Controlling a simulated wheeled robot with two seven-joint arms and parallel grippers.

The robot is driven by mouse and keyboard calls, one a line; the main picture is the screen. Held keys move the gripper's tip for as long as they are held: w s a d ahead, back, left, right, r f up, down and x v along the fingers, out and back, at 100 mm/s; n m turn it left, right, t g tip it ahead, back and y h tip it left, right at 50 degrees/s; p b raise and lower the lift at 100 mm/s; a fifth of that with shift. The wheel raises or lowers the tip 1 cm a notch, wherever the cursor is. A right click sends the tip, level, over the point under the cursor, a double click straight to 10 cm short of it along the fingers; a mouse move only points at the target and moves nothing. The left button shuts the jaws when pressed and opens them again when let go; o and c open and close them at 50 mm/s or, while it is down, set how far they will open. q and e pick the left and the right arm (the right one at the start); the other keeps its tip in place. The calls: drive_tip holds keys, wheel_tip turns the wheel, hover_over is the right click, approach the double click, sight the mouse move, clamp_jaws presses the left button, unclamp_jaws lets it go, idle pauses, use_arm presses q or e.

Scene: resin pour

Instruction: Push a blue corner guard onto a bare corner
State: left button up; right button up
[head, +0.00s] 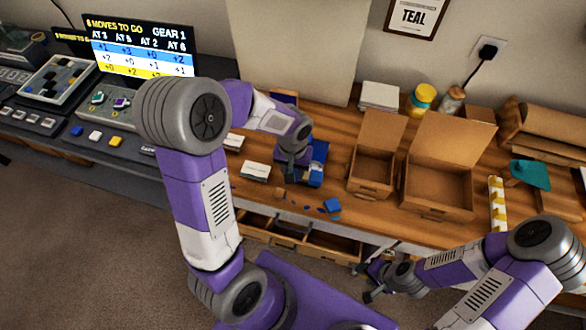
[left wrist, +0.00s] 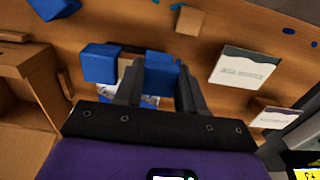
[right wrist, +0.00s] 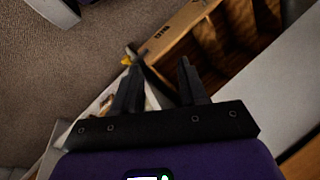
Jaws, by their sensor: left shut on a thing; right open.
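My left gripper (head: 297,176) is low over the table in the head view. In the left wrist view its fingers (left wrist: 159,70) are shut on a blue corner guard (left wrist: 160,78). Another blue guard (left wrist: 99,65) sits just left of the fingers, beside a whitish printed surface (left wrist: 146,101); the head view shows a blue guard there too (head: 316,180). A loose blue guard (head: 332,205) lies near the table's front edge. The fingers hide most of the corner below, so I cannot tell how the held guard sits. My right gripper (right wrist: 157,75) is open and empty near the drawers.
Two open cardboard boxes (head: 438,196) stand right of the left gripper. A small brown block (head: 279,191), blue scraps (head: 310,208) and a white card pack (head: 255,171) lie close by. Open drawers (head: 333,246) jut below the table edge.

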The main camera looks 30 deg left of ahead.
use_arm(q)
drive_tip(key=shift+s+f, duration=0.25)
drive_tip(key=shift+f, duration=0.15)
drive_tip(key=shift+s+d+f+b, duration=0.1)
drive_tip(key=shift+s+f+b, duration=0.05)
drive_tip(key=shift+f+b, duration=0.4)
drive_tip(key=o, duration=1.1)
drive_tip(key=shift+r, duration=0.1)
drive_tip(key=r+p, duration=0.1)
drive_tip(key=w+r+p, duration=0.1)
drive_tip(key=r+p, duration=0.1)
drive_tip(key=shift+w+d+r, duration=0.1)
drive_tip(key=shift+w, duration=0.05)
wheel_tip(320, 180, up, 4)
drive_tip(key=p, duration=0.2)
drive_tip(key=shift+p, duration=0.4)
drive_tip(key=shift+r+p, duration=0.45)
drive_tip(key=shift+r, duration=0.05)
